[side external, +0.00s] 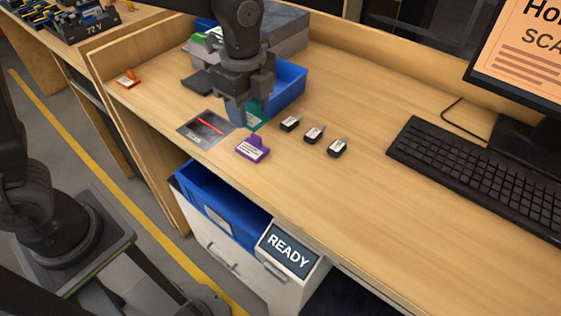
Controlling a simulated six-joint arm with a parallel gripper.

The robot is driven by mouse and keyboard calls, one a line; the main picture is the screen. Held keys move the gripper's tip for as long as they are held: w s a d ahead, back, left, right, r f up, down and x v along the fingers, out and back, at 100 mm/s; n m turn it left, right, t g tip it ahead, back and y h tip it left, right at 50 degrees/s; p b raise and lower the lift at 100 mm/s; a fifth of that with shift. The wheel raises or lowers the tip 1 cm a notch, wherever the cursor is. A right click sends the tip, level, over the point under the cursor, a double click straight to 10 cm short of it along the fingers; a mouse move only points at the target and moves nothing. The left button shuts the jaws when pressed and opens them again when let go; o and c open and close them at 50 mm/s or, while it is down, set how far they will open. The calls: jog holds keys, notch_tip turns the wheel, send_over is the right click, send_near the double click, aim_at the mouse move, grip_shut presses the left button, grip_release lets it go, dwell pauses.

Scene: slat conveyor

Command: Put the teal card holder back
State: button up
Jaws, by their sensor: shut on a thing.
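My gripper (237,110) points down over the desk and is shut on the teal card holder (257,120). The fingers hide much of the holder; a teal part shows to their right, low near the desk top. I cannot tell whether it touches the desk.
A dark mat (190,132) with a red pen (211,127) lies left of my gripper. A blue bin (291,87) stands behind it. Black key fobs (314,133) lie to the right, before the keyboard (475,180).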

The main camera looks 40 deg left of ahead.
send_over(282, 173)
notch_tip(282, 173, down, 5)
jog(key=shift+r, duration=0.1)
jog(key=shift+f, duration=2)
jog(key=o, duration=0.9)
jog(key=shift+f, duration=0.1)
notch_tip(282, 173, up, 12)
jog(key=shift+r, duration=0.2)
